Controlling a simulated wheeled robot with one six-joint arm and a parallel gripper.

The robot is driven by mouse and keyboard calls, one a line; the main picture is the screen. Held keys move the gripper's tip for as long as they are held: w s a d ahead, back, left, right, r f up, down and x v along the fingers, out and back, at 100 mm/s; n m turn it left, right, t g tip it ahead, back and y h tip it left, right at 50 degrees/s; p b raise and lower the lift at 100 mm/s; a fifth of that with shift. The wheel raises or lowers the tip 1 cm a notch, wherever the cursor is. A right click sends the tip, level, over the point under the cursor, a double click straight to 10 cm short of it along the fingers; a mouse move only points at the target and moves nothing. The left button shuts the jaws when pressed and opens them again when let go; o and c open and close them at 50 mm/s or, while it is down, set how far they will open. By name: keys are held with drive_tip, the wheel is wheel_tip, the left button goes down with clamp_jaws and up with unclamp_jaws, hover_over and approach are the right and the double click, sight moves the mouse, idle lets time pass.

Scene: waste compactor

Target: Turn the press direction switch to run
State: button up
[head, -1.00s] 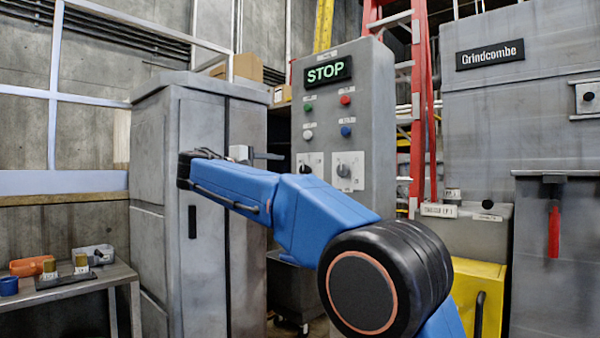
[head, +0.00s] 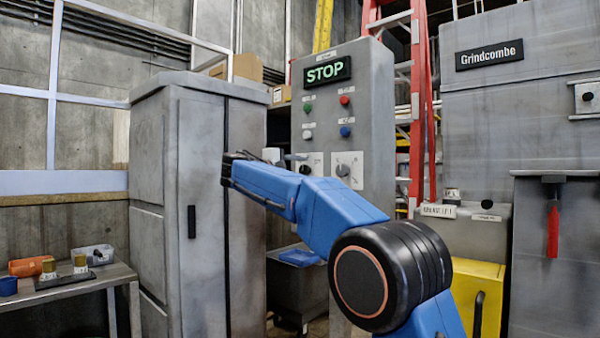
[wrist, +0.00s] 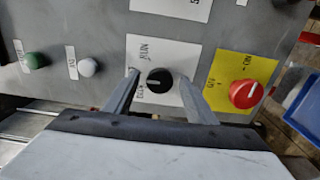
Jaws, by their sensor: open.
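The grey control panel (head: 376,120) has a lit display (head: 327,72) reading STOP. Below its buttons are two white plates with dark rotary switches. My gripper (head: 292,157) is at the left plate, and my arm partly hides it. In the wrist view, a round black switch knob (wrist: 160,80) with a pale mark sits on a white plate (wrist: 182,60). My gripper (wrist: 160,92) is open, with one finger on each side of the knob. I cannot tell whether the fingers touch it.
A red knob (wrist: 243,94) on a yellow plate sits to the right in the wrist view. A green button (wrist: 36,60) and a white button (wrist: 87,67) are left. The right-hand switch (head: 343,170) is close by. A grey cabinet (head: 195,220) stands left of the panel.

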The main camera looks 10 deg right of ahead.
drive_tip(key=c, duration=1)
drive_tip(key=shift+c, duration=0.2)
drive_tip(key=shift+m, duration=0.3)
drive_tip(key=m, duration=0.4)
drive_tip(key=shift+f+m, duration=0.1)
drive_tip(key=shift+m, duration=2.6)
drive_tip(key=o, duration=1)
